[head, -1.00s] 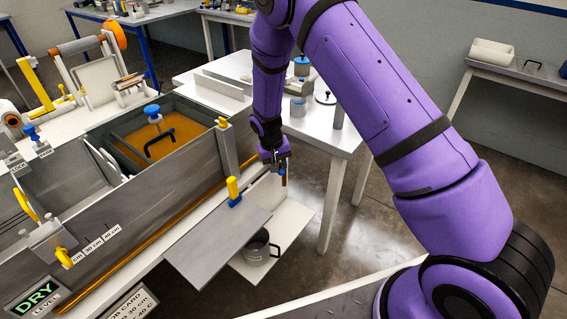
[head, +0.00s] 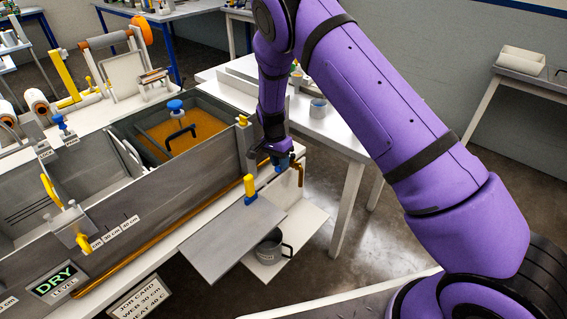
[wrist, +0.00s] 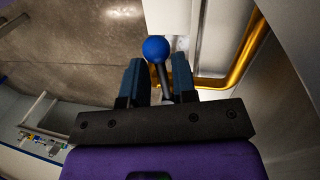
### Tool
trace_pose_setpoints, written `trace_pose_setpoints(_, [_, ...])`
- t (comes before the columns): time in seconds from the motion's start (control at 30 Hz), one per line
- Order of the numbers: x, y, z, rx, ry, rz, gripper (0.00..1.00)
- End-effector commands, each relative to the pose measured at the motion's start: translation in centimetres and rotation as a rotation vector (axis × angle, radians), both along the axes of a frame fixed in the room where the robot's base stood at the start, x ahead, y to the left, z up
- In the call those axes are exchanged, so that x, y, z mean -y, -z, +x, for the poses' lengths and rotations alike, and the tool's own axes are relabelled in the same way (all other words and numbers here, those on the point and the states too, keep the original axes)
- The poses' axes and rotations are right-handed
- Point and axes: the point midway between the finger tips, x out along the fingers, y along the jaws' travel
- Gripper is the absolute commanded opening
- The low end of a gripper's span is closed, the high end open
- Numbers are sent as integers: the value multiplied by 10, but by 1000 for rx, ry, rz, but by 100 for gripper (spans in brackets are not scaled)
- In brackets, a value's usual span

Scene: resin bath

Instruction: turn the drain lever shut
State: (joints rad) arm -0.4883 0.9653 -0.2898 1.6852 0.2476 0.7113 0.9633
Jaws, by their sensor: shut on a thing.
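The drain lever shows in the wrist view as a blue ball knob (wrist: 156,49) on a dark stem, between the two fingers. My gripper (wrist: 157,78) is shut on it, with the knob standing out past the fingertips. In the head view my gripper (head: 284,163) is at the right end of the long grey tank (head: 160,205), beside the bent brass drain pipe (head: 300,176). A bit of blue shows at the fingers there; the rest of the lever is hidden by my gripper.
A yellow-handled, blue-based fitting (head: 250,187) stands left of my gripper, by a grey sloping plate (head: 232,238). A grey pot (head: 270,247) sits on a low white shelf (head: 300,228). A white table (head: 325,127) stands behind my arm.

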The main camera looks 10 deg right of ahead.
Motion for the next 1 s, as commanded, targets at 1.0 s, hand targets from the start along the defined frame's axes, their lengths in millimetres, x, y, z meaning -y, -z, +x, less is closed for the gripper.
trace_pose_setpoints(1.0, [-3, 0, 6, 2, 89, 1, 37])
